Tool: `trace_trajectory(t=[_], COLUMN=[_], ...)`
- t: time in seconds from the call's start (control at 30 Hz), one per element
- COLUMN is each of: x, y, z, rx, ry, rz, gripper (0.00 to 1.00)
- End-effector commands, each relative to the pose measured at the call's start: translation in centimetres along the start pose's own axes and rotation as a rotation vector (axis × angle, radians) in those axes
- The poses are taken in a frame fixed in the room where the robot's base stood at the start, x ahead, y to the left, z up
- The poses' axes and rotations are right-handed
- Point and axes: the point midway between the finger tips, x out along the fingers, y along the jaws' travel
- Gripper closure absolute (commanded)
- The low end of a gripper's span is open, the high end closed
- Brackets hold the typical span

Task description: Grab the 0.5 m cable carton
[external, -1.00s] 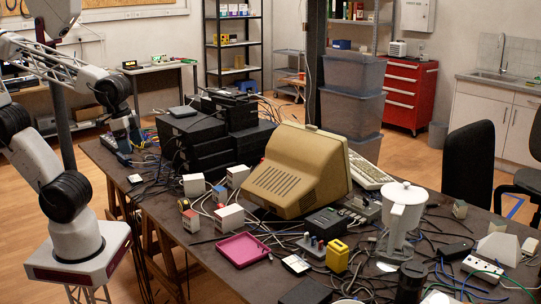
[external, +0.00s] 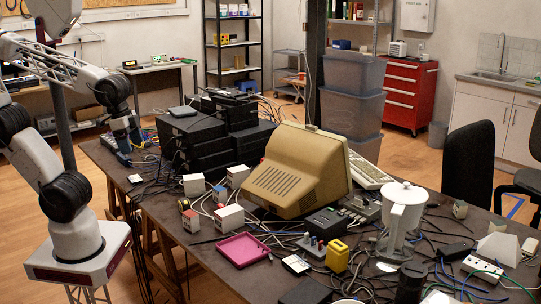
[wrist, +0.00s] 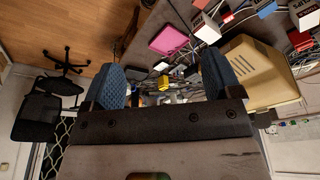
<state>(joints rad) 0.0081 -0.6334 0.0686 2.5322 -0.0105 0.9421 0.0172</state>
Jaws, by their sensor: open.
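Several small cartons stand on the dark table left of the beige monitor: a white one with a red side (external: 228,218), a white one (external: 194,185) and another white one (external: 238,176). In the wrist view, cartons show at the top right, including a white and red one (wrist: 206,27) and a lettered one (wrist: 302,15). I cannot read which is the 0.5 m cable carton. My gripper (wrist: 164,82) is open, with two blue ribbed fingers wide apart and nothing held between them. It is apart from the cartons.
The beige monitor (external: 296,178) stands right of the cartons, with black equipment (external: 200,150) stacked behind them. A pink tray (external: 243,249), a yellow item (external: 337,256) and a white jug (external: 403,212) stand nearer. Loose cables cover much of the table.

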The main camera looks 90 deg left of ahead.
Motion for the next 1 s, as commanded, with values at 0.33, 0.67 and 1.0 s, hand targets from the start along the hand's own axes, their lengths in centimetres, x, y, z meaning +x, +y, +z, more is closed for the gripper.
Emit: trace_trajectory(t=[0.33, 0.67, 1.0], x=[0.0, 1.4, 6.3], y=[0.0, -0.5, -2.3], z=[0.0, -1.1, -4.1], rx=[0.000, -0.136, -0.604], ry=[0.000, -0.016, -0.055], rz=[0.000, -0.005, -0.030], gripper=[0.28, 0.28, 0.28])
